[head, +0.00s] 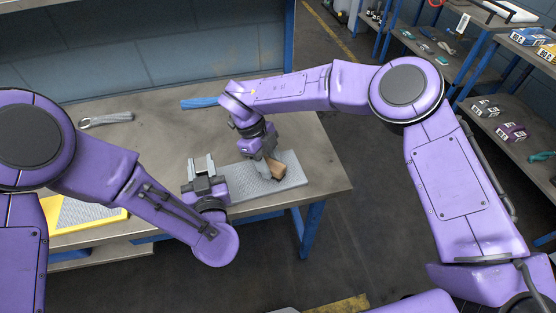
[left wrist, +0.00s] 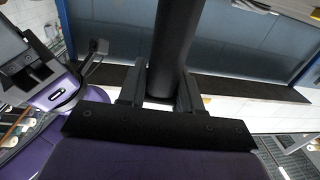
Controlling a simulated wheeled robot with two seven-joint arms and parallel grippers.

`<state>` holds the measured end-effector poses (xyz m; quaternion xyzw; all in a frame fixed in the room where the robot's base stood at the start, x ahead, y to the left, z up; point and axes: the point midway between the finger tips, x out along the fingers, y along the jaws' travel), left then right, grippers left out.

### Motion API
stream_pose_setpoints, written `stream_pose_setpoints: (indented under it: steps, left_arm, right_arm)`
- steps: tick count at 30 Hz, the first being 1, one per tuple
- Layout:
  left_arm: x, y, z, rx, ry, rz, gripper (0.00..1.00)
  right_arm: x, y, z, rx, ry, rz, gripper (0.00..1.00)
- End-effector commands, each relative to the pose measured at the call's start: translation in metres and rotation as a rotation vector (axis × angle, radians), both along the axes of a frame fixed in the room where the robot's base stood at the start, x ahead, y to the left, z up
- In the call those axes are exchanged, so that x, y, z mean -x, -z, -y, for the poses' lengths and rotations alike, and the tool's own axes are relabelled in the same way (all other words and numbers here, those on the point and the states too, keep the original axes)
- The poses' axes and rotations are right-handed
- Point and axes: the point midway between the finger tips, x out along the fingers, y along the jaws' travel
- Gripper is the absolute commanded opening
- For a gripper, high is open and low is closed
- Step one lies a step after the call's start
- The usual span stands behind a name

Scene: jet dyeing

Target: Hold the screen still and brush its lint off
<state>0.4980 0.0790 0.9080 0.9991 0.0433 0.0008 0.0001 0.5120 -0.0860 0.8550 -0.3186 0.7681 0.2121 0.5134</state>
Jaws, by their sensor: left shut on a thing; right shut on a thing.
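The screen (head: 294,165) looks like a flat grey plate near the right end of the table. My left gripper (head: 201,167) is at the plate's left end. In the left wrist view my left gripper (left wrist: 160,92) is shut on a dark round bar (left wrist: 177,45). I cannot tell whether this bar is part of the screen. My right gripper (head: 266,156) points down over the plate, shut on a brush with a tan wooden part (head: 276,169). The brush is at the plate's surface; its bristles and any lint are not clear.
A blue rolled thing (head: 199,103) lies behind the plate, and a grey tool (head: 106,119) lies at the back left. A yellow-edged tray (head: 110,219) is at the front left. The table (head: 150,150) is bare between them. Shelves (head: 500,133) with small goods stand far right.

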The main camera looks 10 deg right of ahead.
Motion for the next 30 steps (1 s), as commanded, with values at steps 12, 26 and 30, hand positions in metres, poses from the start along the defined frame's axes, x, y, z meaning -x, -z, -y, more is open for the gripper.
stream_pose_setpoints:
  steps: [12,26,30]
  left_arm:
    - [0.000,0.000,0.000,0.000,0.000,-0.001,0.02]
    - [0.000,0.001,0.000,0.000,0.000,-0.001,0.02]
    - [0.000,0.001,0.000,-0.001,0.001,-0.001,0.02]
  right_arm:
    - [0.004,0.001,-0.038,0.000,-0.001,-0.002,0.09]
    - [0.005,-0.030,-0.059,-0.002,0.000,0.001,0.09]
    - [0.005,-0.042,-0.059,-0.002,0.001,0.001,0.09]
